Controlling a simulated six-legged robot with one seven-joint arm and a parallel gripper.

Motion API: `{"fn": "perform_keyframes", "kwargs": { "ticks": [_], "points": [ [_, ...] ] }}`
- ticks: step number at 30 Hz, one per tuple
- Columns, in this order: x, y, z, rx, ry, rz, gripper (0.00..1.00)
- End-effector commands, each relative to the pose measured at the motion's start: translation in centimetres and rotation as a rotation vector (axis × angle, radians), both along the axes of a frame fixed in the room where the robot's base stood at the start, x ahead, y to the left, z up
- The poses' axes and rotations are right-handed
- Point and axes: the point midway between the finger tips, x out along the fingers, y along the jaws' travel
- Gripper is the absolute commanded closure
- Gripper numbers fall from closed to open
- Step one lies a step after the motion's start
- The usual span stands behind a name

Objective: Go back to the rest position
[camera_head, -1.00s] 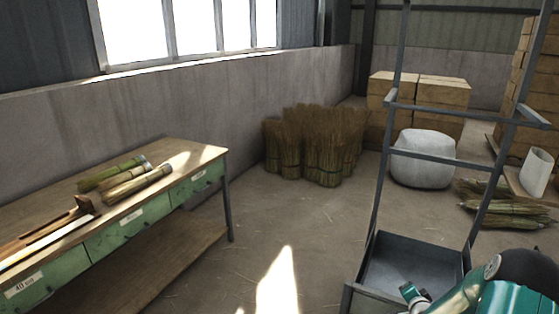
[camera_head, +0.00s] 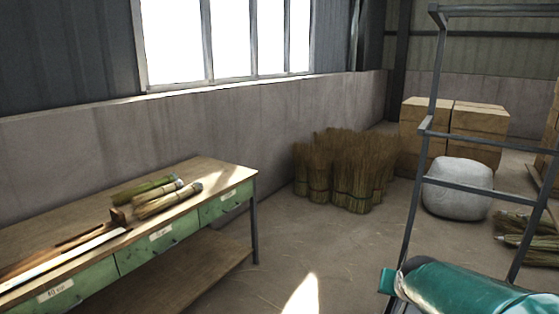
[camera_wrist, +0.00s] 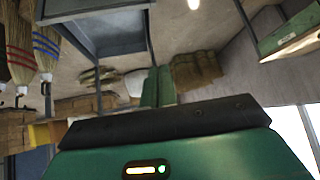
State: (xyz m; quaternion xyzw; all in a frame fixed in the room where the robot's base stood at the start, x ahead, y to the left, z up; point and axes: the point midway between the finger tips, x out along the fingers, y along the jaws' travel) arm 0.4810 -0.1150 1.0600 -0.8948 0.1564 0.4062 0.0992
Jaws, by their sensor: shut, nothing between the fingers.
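My gripper (camera_wrist: 157,87) shows in the wrist view as two green fingers side by side, shut and empty, pointing away beyond the dark bar of my wrist. It touches nothing that I can see. In the head view, a teal part of my arm crosses the lower right corner in front of the metal rack (camera_head: 428,150). My gripper does not show there.
A workbench (camera_head: 215,172) with green drawers carries straw bundles (camera_head: 165,197) at left. Standing straw bundles (camera_head: 345,170), a pale sack (camera_head: 457,188) and cardboard boxes (camera_head: 478,125) are behind. Brooms (camera_wrist: 46,45) hang upper left in the wrist view. Floor between bench and rack is open.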

Motion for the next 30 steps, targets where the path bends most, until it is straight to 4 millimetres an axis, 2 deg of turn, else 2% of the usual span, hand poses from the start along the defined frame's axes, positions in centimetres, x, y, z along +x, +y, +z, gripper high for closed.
{"fn": "perform_keyframes", "kwargs": {
  "ticks": [1,6,12,16,21,30],
  "points": [
    [-1.6,1.4,1.3,-0.009,0.013,0.028,1.0],
    [-7.1,5.3,3.5,-0.024,0.084,0.124,1.0],
    [-14.1,9.2,4.9,-0.022,0.162,0.258,1.0],
    [-17.6,10.8,5.0,-0.014,0.2,0.332,1.0],
    [-19.4,11.5,4.9,-0.01,0.224,0.374,1.0],
    [-19.4,11.5,4.9,-0.01,0.225,0.375,1.0]
  ]
}}
